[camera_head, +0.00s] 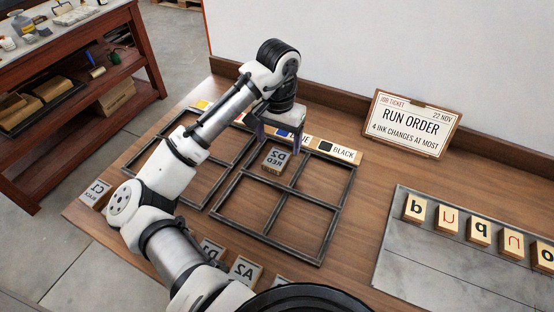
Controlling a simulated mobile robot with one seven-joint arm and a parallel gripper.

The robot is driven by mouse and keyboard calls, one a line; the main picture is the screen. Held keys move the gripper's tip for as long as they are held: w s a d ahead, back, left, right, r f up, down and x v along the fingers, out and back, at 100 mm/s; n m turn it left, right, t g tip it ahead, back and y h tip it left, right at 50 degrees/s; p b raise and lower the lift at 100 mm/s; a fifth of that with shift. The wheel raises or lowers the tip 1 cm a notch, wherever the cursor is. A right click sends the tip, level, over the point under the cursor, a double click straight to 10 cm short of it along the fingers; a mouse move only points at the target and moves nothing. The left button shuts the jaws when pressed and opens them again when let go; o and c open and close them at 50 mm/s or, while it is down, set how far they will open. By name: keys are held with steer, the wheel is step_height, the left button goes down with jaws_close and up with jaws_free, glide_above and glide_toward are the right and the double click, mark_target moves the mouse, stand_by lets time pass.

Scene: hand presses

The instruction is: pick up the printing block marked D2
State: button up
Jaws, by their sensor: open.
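The printing block marked D2 (273,160), with its mirrored lettering and the word RED, sits in the upper left compartment of the right dark frame (283,244). It lies face up near that compartment's right side. My gripper (275,150) points down over the block from behind, with its two fingers apart. The fingertips look close to the block's far edge. I cannot tell whether they touch it or reach down beside it.
Several other blocks, including A2 (243,271) and C1 (95,194), lie along the table's near side. A job ticket (411,123) stands at the back. Lettered blocks rest on a grey slab (412,262) at right. The second frame (219,196) lies left, partly behind my arm.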

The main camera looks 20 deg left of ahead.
mark_target(277, 158)
steer(key=shift+a+f+p, duration=0.15)
steer(key=shift+f+p, duration=0.5)
steer(key=shift+f, duration=2.2)
steer(key=c, duration=1.1)
steer(key=shift+r, duration=0.1)
